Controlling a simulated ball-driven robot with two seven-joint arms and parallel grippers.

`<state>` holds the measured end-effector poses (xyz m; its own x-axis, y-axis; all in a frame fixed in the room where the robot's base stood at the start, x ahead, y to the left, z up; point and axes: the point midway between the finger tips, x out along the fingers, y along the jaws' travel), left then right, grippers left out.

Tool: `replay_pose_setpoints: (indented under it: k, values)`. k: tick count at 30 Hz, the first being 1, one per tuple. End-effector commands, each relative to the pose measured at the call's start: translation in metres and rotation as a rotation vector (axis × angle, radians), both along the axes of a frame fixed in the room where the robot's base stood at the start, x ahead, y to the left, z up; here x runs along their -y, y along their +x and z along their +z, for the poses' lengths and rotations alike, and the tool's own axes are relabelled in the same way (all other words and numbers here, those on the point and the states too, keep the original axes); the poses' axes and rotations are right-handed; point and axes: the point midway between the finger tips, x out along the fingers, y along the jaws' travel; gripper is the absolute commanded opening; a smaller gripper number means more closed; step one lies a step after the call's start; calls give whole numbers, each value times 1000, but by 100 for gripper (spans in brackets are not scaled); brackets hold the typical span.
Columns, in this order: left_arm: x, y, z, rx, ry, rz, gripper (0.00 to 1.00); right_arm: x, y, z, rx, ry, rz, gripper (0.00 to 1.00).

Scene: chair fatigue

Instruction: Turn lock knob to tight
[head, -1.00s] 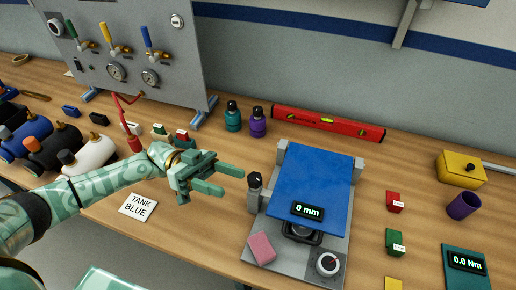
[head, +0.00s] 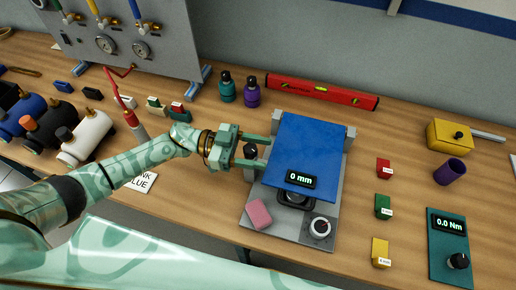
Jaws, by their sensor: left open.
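A dark knob (head: 250,149) sits on a grey post at the left side of the fixture with the blue plate (head: 312,148). My left gripper (head: 264,152) is open. Its two fingers reach rightward, one on the far side and one on the near side of this knob, which shows between them. I cannot tell whether they touch it. A black and white dial knob (head: 320,228) is at the fixture's front right corner. The display (head: 301,179) on the fixture reads 0 mm. The knob's markings are too small to read. My right gripper is not in view.
A pink block (head: 259,214) lies on the fixture's front left. Teal (head: 227,88) and purple (head: 252,93) bottles and a red level (head: 322,92) stand behind. Small red, green and yellow blocks and a torque meter (head: 449,240) are at right.

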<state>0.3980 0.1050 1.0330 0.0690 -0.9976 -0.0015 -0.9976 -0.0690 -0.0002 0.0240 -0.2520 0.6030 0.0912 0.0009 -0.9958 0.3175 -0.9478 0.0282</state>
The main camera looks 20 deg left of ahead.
Motion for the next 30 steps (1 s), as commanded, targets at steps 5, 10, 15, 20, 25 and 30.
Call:
replay_pose_setpoints:
  k: [5, 10, 15, 20, 25, 30]
  values:
    - [4, 0, 0, 0, 1, 0, 54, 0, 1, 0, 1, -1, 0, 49]
    - [3, 0, 0, 0, 0, 0, 43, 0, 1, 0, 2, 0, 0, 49]
    - [3, 0, 0, 0, 0, 0, 9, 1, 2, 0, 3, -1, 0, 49]
    - [3, 1, 0, 0, 0, -5, 9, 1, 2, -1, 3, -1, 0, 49]
    - [3, 1, -2, 1, -1, -43, 9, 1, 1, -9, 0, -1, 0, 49]
    - [3, -1, -4, 2, -1, -133, 9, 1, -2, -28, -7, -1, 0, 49]
